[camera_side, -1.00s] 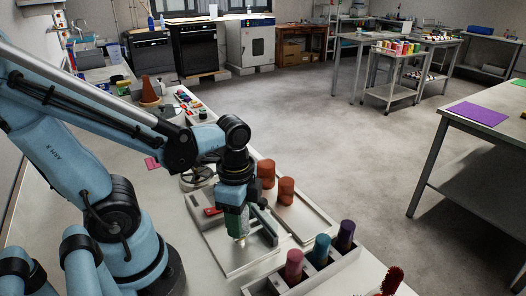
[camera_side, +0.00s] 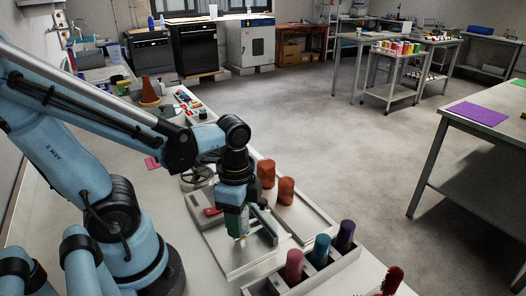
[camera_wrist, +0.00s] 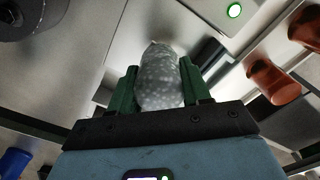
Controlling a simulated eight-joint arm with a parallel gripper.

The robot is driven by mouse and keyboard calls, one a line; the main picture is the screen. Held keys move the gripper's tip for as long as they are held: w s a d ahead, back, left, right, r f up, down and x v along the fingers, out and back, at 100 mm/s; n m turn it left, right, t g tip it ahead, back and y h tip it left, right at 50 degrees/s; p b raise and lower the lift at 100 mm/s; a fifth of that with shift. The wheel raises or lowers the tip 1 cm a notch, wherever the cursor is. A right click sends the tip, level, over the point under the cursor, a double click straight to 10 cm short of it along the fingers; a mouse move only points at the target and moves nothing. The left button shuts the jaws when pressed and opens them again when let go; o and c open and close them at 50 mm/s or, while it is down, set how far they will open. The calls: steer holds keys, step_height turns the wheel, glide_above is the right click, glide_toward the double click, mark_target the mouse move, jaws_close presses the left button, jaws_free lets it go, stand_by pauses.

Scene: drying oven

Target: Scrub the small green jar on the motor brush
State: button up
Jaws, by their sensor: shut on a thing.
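My gripper (camera_side: 238,226) is above the pale tray in the middle of the side view, pointing down. Its green fingers are shut on a small jar (camera_wrist: 161,80), which looks grey-white and speckled in the wrist view. Only a pale bit of it shows below the fingers in the side view, so its green colour cannot be made out. A dark red bristly brush (camera_side: 391,281) stands at the bottom right of the side view, apart from the jar; its lower part is cut off by the frame.
A rack (camera_side: 331,269) with pink, teal and purple cylinders stands between my gripper and the brush. A grey device with a red part (camera_side: 212,211) sits close left of the gripper.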

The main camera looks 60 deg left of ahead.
steer(key=shift+r, duration=0.1)
steer(key=shift+r, duration=0.5)
stand_by(1.0)
steer(key=shift+r, duration=3.35)
